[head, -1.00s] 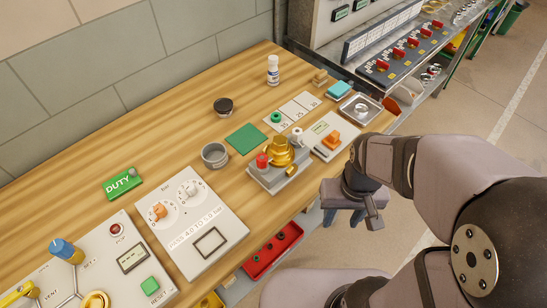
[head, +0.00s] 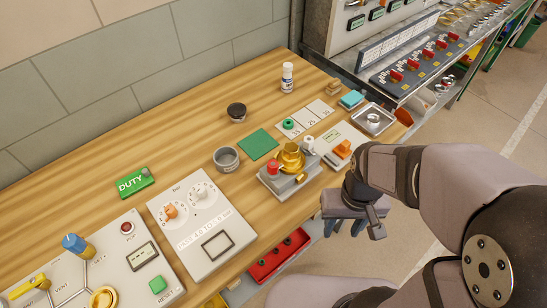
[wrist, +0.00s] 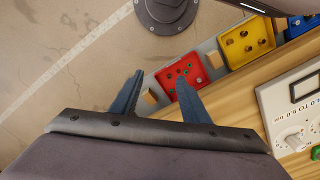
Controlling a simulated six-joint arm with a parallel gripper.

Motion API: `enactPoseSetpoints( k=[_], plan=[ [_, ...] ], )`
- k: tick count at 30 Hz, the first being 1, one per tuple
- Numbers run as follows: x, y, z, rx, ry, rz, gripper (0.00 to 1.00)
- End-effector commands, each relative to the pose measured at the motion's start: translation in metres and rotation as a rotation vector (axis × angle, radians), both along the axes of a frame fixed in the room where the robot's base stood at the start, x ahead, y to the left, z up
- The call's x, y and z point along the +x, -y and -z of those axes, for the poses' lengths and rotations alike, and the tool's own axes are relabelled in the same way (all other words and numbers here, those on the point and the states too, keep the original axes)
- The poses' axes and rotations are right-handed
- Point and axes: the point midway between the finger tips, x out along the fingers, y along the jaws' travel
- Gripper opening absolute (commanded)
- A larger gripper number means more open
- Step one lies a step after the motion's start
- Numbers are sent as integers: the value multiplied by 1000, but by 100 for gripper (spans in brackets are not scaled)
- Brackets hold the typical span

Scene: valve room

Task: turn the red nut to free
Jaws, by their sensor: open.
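The red nut (head: 273,167) sits at the left front of a grey block fixture (head: 290,183) near the bench's front edge, beside a brass fitting (head: 290,158). The nut is small here, and its turn angle cannot be read. It is not visible in the wrist view. My gripper (head: 345,229) hangs off the front edge of the bench, to the right of and below the fixture in the head view. In the wrist view my gripper's two blue-grey fingers (wrist: 158,98) stand apart with nothing between them.
A red bin (wrist: 182,78) and a yellow bin (wrist: 247,45) lie beyond the fingers along the bench front. Near the fixture stand a grey cup (head: 227,159), a white box with an orange knob (head: 342,149) and a green mat (head: 258,143).

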Motion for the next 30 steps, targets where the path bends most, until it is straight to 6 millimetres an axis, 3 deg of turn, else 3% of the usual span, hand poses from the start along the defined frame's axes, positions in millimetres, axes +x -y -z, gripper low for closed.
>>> enactPoseSetpoints(
  k=[4,6,12,18,24,30],
  plan=[
    [-11,-24,-10,-9,-68,-120,42],
    [-4,-40,-17,-14,-75,-184,42],
    [53,-107,-47,-7,-26,-347,42],
    [113,-161,-81,12,38,-311,42],
    [152,-181,-131,35,89,-118,42],
    [137,-172,-132,3,23,49,42]
  ],
)
